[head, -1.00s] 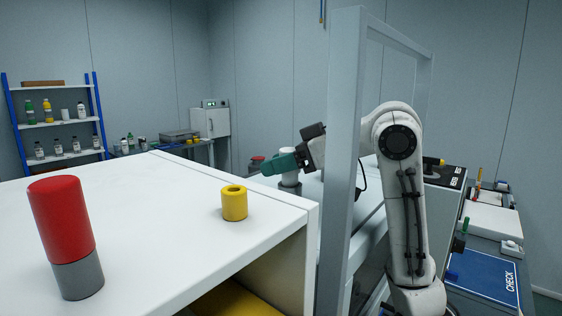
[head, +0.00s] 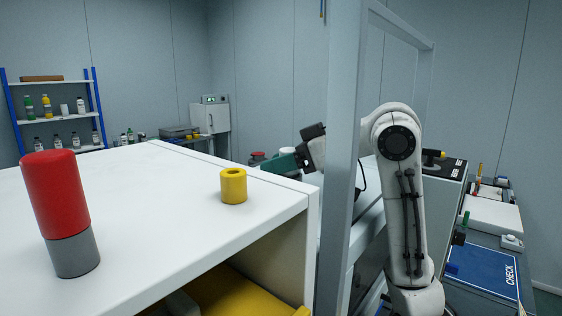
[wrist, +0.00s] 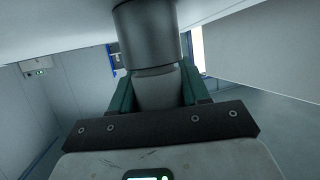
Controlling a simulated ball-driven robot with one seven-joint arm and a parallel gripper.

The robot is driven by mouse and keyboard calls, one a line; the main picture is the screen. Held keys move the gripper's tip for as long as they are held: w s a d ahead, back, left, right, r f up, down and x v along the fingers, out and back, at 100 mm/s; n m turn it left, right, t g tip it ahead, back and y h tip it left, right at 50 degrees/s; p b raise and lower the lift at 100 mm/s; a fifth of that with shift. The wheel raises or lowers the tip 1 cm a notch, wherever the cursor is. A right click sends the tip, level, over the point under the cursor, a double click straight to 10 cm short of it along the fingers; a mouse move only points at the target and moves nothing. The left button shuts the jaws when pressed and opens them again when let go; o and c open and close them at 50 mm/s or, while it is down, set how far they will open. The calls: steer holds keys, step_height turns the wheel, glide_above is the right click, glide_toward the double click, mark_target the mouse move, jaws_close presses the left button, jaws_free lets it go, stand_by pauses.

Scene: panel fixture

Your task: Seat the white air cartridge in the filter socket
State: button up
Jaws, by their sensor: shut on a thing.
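My gripper (head: 283,164) has green fingers and is beyond the far right edge of the white counter in the head view. It is shut on the white air cartridge (head: 287,151), whose pale top shows just above the fingers. The counter edge hides most of its lower part. In the wrist view the green fingers of my gripper (wrist: 157,92) flank the cartridge's paler part (wrist: 155,90), and its wide dark grey end (wrist: 148,35) reaches up to a pale surface. I cannot tell whether they touch. I cannot make out the filter socket.
A red cylinder with a grey base (head: 62,213) and a yellow ring (head: 234,186) stand on the white counter (head: 160,215). A grey upright frame (head: 344,160) stands close to my arm. A blue CHECK mat (head: 483,272) lies at the right. Shelves (head: 53,118) stand at the back left.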

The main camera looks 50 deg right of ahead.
steer(key=shift+f, duration=0.2)
steer(key=o, duration=1.2)
steer(key=shift+o, duration=0.2)
steer(key=shift+s, duration=0.1)
steer(key=b+v, duration=0.1)
steer(key=v, duration=0.9)
steer(key=shift+s+d+r, duration=0.15)
steer(key=shift+s, duration=0.1)
